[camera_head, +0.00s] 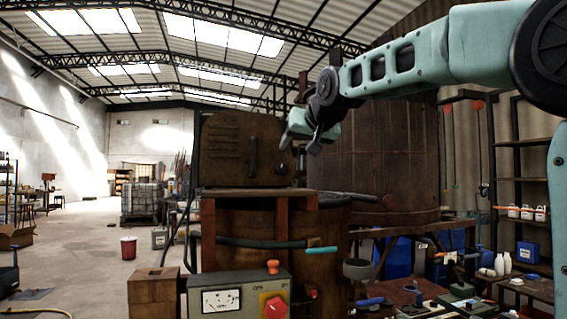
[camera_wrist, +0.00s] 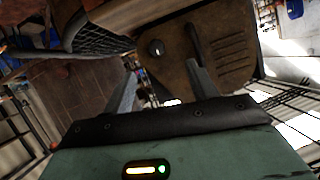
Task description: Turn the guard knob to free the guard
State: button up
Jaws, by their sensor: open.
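The guard (camera_head: 222,150) is a brown, rusty upright panel with slots and a dark bar handle (camera_head: 253,157). The dark round guard knob (camera_head: 283,169) sits near its lower right edge. In the wrist view the guard (camera_wrist: 228,62) appears turned over, with the knob (camera_wrist: 156,47) beside the handle (camera_wrist: 192,38). My gripper (camera_head: 299,147) is above and to the right of the knob in the head view, apart from it. Its two fingers (camera_wrist: 164,85) are spread with nothing between them; the knob shows beyond the fingertips.
A large rusty vat (camera_head: 375,150) stands behind my gripper on the right. Below the guard is a control box (camera_head: 238,297) with a dial and red knob. A bar with a teal end (camera_head: 322,250) sticks out to the right. Open floor lies at left.

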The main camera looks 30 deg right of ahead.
jog(key=d+r, duration=0.1)
jog(key=p, duration=0.6)
send_near(282, 167)
jog(key=x, duration=0.9)
jog(key=shift+w+f, duration=0.15)
jog(key=shift+w, duration=0.05)
jog(key=c, duration=1)
